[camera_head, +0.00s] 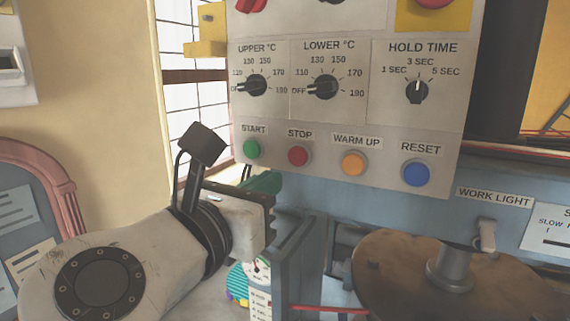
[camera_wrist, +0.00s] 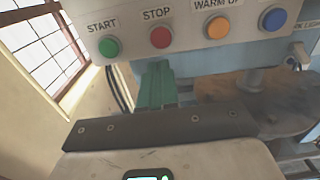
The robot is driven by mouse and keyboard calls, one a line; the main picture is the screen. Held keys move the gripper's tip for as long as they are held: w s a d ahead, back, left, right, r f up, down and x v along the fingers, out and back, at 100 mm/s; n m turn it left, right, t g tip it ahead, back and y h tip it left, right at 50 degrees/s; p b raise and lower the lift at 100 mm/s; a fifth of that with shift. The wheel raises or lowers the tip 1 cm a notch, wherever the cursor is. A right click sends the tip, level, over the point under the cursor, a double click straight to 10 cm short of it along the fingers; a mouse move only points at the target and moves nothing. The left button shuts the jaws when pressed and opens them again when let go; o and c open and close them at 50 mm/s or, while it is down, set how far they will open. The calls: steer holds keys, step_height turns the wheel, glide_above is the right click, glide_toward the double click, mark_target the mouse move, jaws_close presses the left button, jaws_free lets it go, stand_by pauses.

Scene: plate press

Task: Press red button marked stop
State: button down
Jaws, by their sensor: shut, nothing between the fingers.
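The red button (camera_head: 298,156) marked STOP is in the bottom row of the grey control panel (camera_head: 300,132), between the green START and orange WARM UP buttons. It also shows in the wrist view (camera_wrist: 160,37), near the top middle, unobstructed. My gripper (camera_head: 266,181) has green fingers, shut and empty. In the head view they show partly behind my wrist, just under the panel's lower edge, below START and STOP. In the wrist view the fingertips (camera_wrist: 157,66) appear just below the red button and do not cover it. The exact gap in depth cannot be told.
The green START button (camera_head: 251,149) is left of STOP; the orange WARM UP (camera_head: 353,162) and blue RESET (camera_head: 416,173) buttons are right. Dials sit above. A round brown plate (camera_head: 400,290) lies lower right, beside a work light switch (camera_head: 487,235). A window is behind.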

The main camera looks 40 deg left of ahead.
mark_target(294, 165)
steer(key=p+x, duration=0.1)
steer(key=x, duration=0.4)
steer(key=shift+w+a, duration=0.1)
steer(key=shift+w, duration=0.2)
